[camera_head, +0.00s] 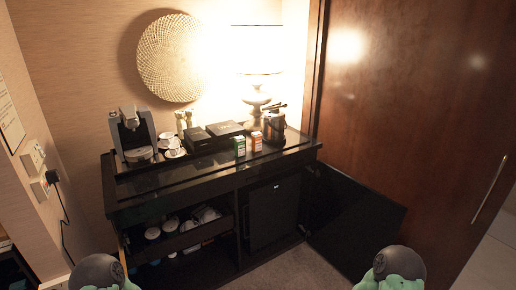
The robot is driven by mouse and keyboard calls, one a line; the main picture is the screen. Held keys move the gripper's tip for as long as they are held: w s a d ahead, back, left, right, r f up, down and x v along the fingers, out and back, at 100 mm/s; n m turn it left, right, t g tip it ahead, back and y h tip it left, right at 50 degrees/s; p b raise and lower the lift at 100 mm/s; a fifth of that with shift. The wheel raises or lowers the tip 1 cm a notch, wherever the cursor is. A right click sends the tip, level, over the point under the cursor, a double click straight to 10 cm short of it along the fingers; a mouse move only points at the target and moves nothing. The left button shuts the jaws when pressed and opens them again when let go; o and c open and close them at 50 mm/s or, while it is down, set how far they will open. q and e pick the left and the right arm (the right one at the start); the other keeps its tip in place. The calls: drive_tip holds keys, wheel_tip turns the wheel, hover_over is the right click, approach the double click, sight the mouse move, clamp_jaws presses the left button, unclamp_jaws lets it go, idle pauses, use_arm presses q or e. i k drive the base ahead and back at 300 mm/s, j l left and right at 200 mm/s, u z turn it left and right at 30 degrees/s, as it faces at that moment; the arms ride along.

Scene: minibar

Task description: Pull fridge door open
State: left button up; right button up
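The small black fridge (273,212) sits in the right-hand bay of the dark cabinet. Its flat front faces me and looks shut, with a small pale mark near the top. A black door panel (352,222) stands swung out to the right of this bay, leaving the fridge front exposed. No handle can be made out on the dark fridge front. Neither gripper shows; only rounded grey and green parts of my arms appear at the bottom left and bottom right edges.
The cabinet top (215,170) carries a coffee machine (133,135), cups, black boxes, small cartons, an ice bucket (274,127) and a lit lamp (257,75). An open drawer (180,237) with cups juts out left of the fridge. Carpet (285,265) in front is clear.

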sight(272, 205)
drive_tip(key=i+l+u, duration=0.1)
drive_tip(key=i, duration=0.4)
drive_tip(key=i+l+u, duration=0.1)
drive_tip(key=i+l, duration=0.15)
drive_tip(key=i, duration=0.25)
drive_tip(key=i+l+u, duration=0.1)
drive_tip(key=i, duration=0.45)
drive_tip(key=i+l+u, duration=0.1)
drive_tip(key=i+l, duration=0.3)
drive_tip(key=i, duration=0.05)
